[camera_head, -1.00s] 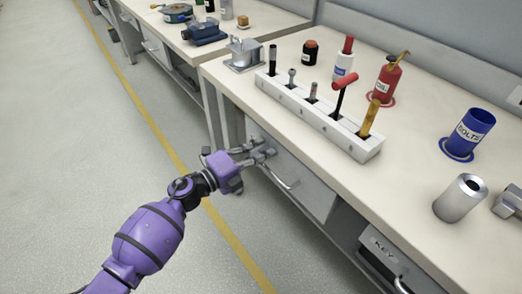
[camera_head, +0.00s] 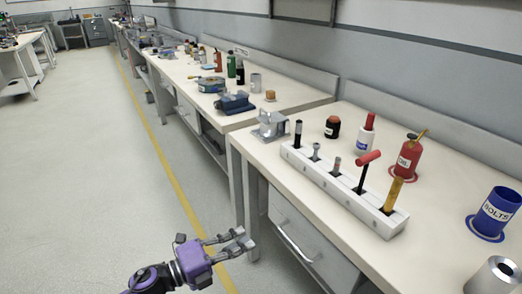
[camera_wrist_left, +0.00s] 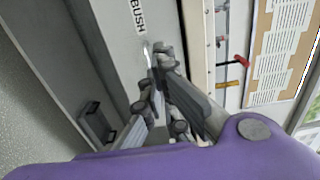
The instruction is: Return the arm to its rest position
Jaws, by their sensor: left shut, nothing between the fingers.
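My left gripper (camera_head: 245,241) reaches in from the bottom left of the head view, with a purple wrist and grey fingers. It is shut and empty, in front of the near workbench (camera_head: 440,262). The front drawer (camera_head: 318,255) has a silver bar handle (camera_head: 297,244); the fingers appear left of this handle and apart from it. In the left wrist view the fingers (camera_wrist_left: 155,62) lie in front of a grey face with a "BUSH" label (camera_wrist_left: 133,15). My right gripper is not in view.
On the near bench stand a white tool rack (camera_head: 335,188), a blue bolts cup (camera_head: 494,214), a red oil can (camera_head: 407,157) and a metal cylinder (camera_head: 494,274). A second bench (camera_head: 290,99) continues behind. The floor (camera_head: 85,190) to the left is clear.

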